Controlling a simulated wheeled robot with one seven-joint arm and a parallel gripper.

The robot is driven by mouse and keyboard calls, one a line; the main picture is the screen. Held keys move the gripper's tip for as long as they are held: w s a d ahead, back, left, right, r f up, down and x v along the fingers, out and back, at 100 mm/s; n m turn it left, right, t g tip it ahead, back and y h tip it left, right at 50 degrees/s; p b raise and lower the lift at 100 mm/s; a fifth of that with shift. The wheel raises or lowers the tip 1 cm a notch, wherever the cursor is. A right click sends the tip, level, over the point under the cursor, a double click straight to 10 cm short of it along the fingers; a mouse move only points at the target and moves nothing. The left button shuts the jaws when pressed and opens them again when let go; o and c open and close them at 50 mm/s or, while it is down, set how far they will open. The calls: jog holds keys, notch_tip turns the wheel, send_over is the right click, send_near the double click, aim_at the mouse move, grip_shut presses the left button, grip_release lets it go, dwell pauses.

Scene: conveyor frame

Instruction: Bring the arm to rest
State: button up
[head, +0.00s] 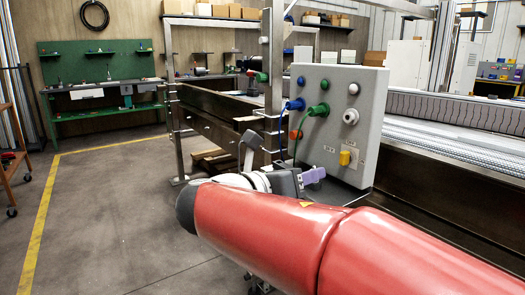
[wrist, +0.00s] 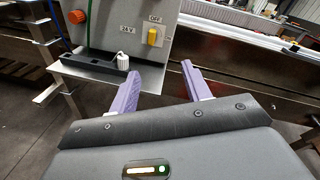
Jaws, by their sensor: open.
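My gripper (head: 313,175) is at the end of my red arm, just in front of the lower part of the grey control box (head: 345,95). In the wrist view my gripper (wrist: 160,70) has its two purple fingers spread apart, with nothing between them. The control box (wrist: 110,22) stands beyond the left finger. Its yellow switch (wrist: 154,36), marked OFF above, also shows in the head view (head: 348,157). A small white knob (wrist: 122,62) is on the ledge below the box, close to the left fingertip; I cannot tell if they touch.
A green plug (head: 318,110) and a blue plug (head: 296,104) with cables sit at the box. The conveyor (head: 450,112) runs behind it, with a steel post (head: 273,75) on the left. Open floor (head: 110,210) lies left; a green workbench (head: 105,95) stands far back.

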jog(key=s+d+f+m+g+y, duration=0.6)
jog(key=s+d+f+m, duration=0.5)
jog(key=s+f+m, duration=0.4)
jog(key=s+a+f+m+y, duration=0.2)
jog(key=s+f+m+y, duration=0.2)
jog(key=m, duration=1.1)
jog(key=f+y, duration=0.1)
jog(key=y, duration=0.1)
jog(key=shift+s+a+m+y, duration=0.35)
jog(key=shift+a+m+y, duration=0.05)
